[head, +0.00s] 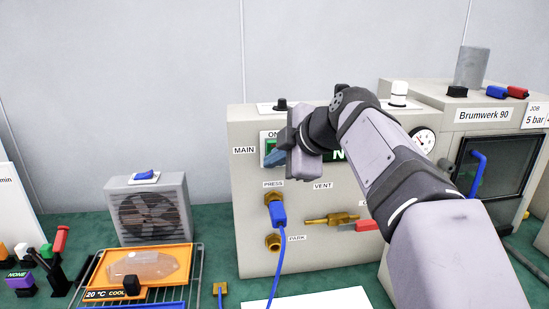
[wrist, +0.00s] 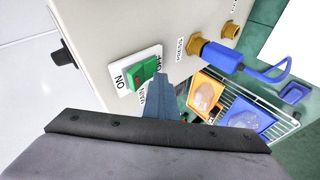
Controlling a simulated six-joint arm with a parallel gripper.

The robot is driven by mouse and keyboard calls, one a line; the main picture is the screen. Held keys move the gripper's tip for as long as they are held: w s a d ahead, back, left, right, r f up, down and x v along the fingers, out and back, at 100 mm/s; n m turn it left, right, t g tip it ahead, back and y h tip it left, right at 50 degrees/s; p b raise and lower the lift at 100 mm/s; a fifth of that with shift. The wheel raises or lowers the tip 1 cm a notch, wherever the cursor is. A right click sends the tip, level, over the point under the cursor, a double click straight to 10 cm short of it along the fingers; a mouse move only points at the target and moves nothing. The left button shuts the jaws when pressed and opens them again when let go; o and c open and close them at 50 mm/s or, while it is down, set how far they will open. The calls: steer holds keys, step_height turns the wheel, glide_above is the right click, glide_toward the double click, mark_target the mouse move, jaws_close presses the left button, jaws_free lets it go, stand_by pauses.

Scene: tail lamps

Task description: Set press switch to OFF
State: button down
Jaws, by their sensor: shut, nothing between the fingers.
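A green rocker switch (wrist: 143,72) sits on a white plate (wrist: 127,82) beside the MAIN label on the cream panel. One end of the plate reads ON; the lettering at the other end is partly hidden. In the head view, a green sliver of the switch (head: 270,147) shows behind my gripper. My gripper (head: 273,160) is shut and empty, its blue fingertips at the switch. In the wrist view the fingertips (wrist: 160,82) lie right beside the end of the rocker away from ON; I cannot tell whether they touch it.
Below the switch, a blue plug (head: 278,214) with a hose sits at the PRESS port. A red-handled valve (head: 362,225) is to the right. Black (head: 282,104) and white (head: 399,93) knobs stand on top. A wire rack (head: 198,262) and fan box (head: 119,203) stand left.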

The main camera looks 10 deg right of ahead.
steer(key=shift+w+r, duration=0.15)
steer(key=shift+r, duration=0.1)
steer(key=shift+w+r+p, duration=0.1)
steer(key=shift+r+p, duration=0.5)
steer(key=shift+r, duration=0.25)
steer(key=s+d+r+b, duration=0.3)
steer(key=s+r, duration=0.1)
steer(key=s, duration=0.7)
steer(key=shift+s+d+b, duration=0.2)
steer(key=shift+s+b, duration=0.1)
